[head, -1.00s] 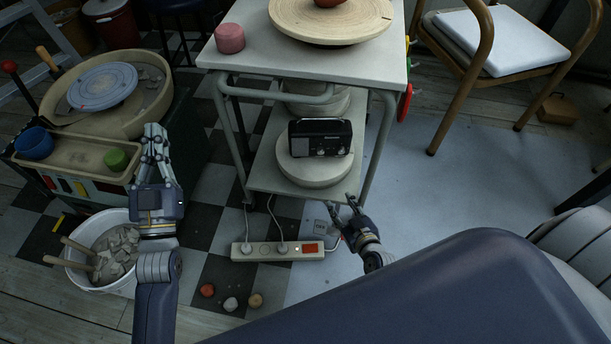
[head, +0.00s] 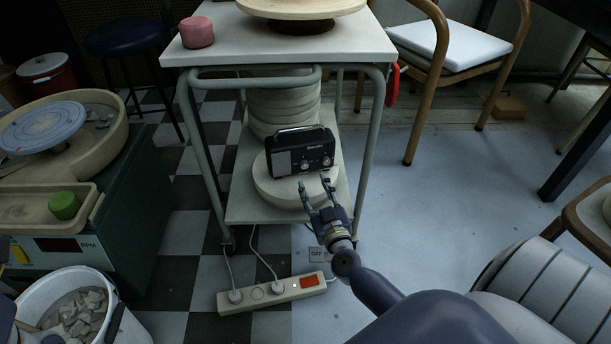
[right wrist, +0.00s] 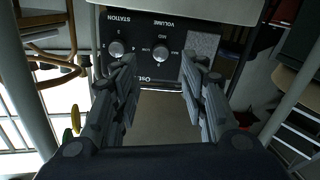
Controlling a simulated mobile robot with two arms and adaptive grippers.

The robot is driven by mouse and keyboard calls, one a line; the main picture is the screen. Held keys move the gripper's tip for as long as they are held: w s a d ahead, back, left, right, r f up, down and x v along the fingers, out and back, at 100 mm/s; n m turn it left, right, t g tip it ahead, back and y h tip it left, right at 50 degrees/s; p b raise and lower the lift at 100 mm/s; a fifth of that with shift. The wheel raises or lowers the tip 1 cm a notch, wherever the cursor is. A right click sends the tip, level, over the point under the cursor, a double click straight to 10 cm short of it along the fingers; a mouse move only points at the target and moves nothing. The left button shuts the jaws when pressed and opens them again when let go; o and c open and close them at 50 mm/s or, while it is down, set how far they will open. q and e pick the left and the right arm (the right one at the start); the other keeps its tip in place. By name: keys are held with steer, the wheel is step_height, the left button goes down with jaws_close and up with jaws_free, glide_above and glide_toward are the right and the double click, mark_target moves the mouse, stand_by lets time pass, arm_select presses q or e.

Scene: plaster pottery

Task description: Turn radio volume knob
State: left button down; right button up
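The black radio (head: 290,160) stands upright on a round pale slab (head: 262,185) on the cart's lower shelf, its front with two silver knobs facing me. In the right wrist view the radio (right wrist: 146,30) appears upside down. The volume knob (right wrist: 160,52) is there beside the station knob (right wrist: 116,48); in the head view the volume knob (head: 304,165) is the left one. My right gripper (head: 315,184) is open and empty, just in front of and below the knobs. Its fingers (right wrist: 158,72) are spread around the volume knob's line, apart from it.
The cart's top (head: 350,42) overhangs the radio, with legs on both sides. Stacked round slabs (head: 285,108) stand behind the radio. A power strip (head: 275,293) with cords lies on the floor in front. A pottery wheel (head: 45,125) is at left, a chair (head: 450,45) at right.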

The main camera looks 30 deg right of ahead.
mark_target(305, 167)
steer(key=b+x, duration=0.2)
steer(key=x, duration=0.5)
steer(key=shift+w, duration=0.2)
jaws_close()
